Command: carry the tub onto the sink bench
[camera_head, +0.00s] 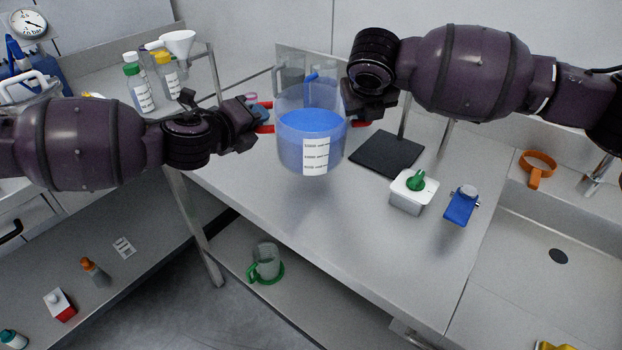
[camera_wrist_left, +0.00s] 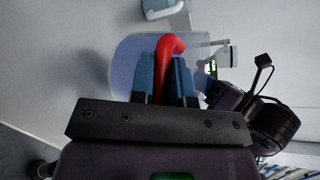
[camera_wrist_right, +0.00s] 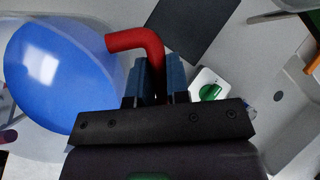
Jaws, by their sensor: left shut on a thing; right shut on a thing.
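The tub (camera_head: 312,158) is a clear round vessel with blue liquid, a white label and a red handle on each side. My left gripper (camera_head: 261,118) is shut on its left handle, and my right gripper (camera_head: 358,112) is shut on its right handle. The tub is upright and appears to hang above the left part of the steel sink bench (camera_head: 385,240), with a soft shadow below it. The left wrist view shows a red handle (camera_wrist_left: 164,62) between the fingers. The right wrist view shows the other red handle (camera_wrist_right: 140,42) and the blue liquid.
A black mat (camera_head: 388,154), a white box with green knob (camera_head: 410,194) and a blue clip-like item (camera_head: 462,206) stand on the bench. The sink basin (camera_head: 535,235) is at right. Bottles (camera_head: 138,88) stand on the left bench. The bench's front middle is clear.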

